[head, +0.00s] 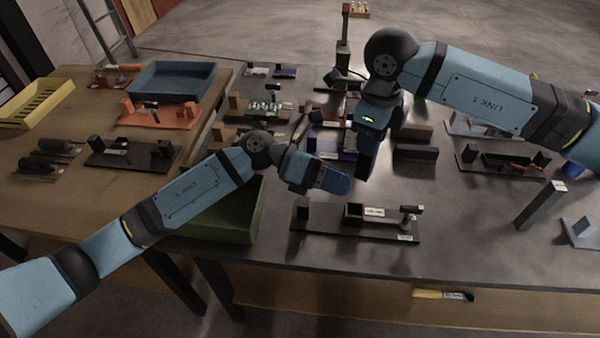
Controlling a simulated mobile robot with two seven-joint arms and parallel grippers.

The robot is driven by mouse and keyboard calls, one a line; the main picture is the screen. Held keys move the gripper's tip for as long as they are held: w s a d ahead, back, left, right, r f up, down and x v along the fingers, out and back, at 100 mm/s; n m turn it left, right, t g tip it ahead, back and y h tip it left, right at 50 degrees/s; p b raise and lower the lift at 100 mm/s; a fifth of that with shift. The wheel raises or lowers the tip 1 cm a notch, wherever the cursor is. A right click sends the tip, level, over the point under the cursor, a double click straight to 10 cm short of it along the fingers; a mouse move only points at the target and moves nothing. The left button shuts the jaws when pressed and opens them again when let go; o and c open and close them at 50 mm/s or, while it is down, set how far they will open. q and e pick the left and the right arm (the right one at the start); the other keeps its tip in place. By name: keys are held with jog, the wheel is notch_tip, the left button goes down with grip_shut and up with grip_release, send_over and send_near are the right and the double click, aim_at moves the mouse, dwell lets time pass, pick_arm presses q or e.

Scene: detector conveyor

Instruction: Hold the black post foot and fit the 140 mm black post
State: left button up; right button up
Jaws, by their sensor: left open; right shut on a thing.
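My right gripper (369,150) points down over the middle of the dark table. It is shut on a dark upright piece, which looks like the black post; fingers and piece are hard to tell apart. My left gripper (345,184) is open, lower and just left of the right one. Its fingertips are hard to make out. Below both grippers lies a black fixture (330,222) with upright blocks, a white label and a small clamp at its right end. I cannot tell for sure which part is the black post foot. Neither gripper visibly touches the fixture.
A green bin (258,222) stands left of the fixture. A blue tray (172,67) and an orange fixture (130,120) are on the wooden table.

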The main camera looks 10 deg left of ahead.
pick_arm(q)
jog(key=w+a+f+m+y, duration=0.3)
jog(key=m+y, duration=0.1)
jog(key=y, duration=0.4)
jog(key=m+t+y, duration=0.2)
jog(key=t+y, duration=0.1)
jog(key=y, duration=0.4)
send_over(300, 201)
jog(key=f, duration=0.2)
jog(key=shift+s+d+f, duration=0.1)
jog(key=shift+d+f, duration=0.2)
jog(key=shift+f, duration=0.1)
jog(key=shift+a+f+m+y, duration=0.1)
jog(key=shift+a+m+y, duration=0.2)
jog(key=shift+a, duration=0.05)
notch_tip(300, 201, down, 12)
jog(key=shift+r, duration=0.1)
grip_shut()
